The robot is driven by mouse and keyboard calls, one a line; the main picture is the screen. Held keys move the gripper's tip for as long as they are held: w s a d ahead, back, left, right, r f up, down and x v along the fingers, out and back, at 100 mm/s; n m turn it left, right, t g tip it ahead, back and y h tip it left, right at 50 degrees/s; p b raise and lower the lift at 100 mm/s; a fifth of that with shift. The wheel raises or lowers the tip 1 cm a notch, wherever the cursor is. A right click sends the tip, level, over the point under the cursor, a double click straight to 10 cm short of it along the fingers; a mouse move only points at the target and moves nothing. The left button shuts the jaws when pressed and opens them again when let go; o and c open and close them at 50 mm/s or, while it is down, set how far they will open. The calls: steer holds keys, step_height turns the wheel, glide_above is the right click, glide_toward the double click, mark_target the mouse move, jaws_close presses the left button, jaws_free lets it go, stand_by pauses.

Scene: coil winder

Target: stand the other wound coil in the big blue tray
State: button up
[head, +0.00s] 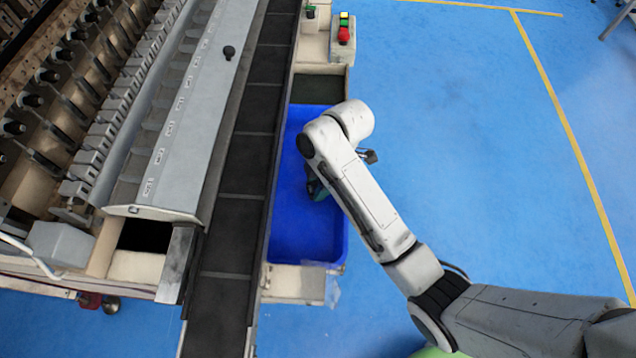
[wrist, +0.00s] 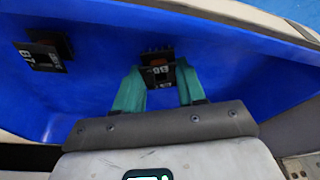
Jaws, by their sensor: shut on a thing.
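The big blue tray (head: 305,235) lies at the side of the winder in the head view; its blue inside also fills much of the wrist view (wrist: 100,50). Another dark coil (wrist: 42,56) with a white marking is in the tray to the left, apart from the held one. In the head view my arm hides the coils and most of my gripper (head: 318,188).
The winder's long grey cover (head: 185,110) and the dark slatted strip (head: 240,190) run along the tray's left side. A control box with green and red buttons (head: 343,33) stands beyond the tray. Blue floor (head: 480,130) is open to the right.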

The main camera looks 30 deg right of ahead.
steer(key=shift+f, duration=0.4)
steer(key=shift+f, duration=0.1)
steer(key=o, duration=1)
steer(key=shift+p+v, duration=2.35)
steer(key=shift+v, duration=3.75)
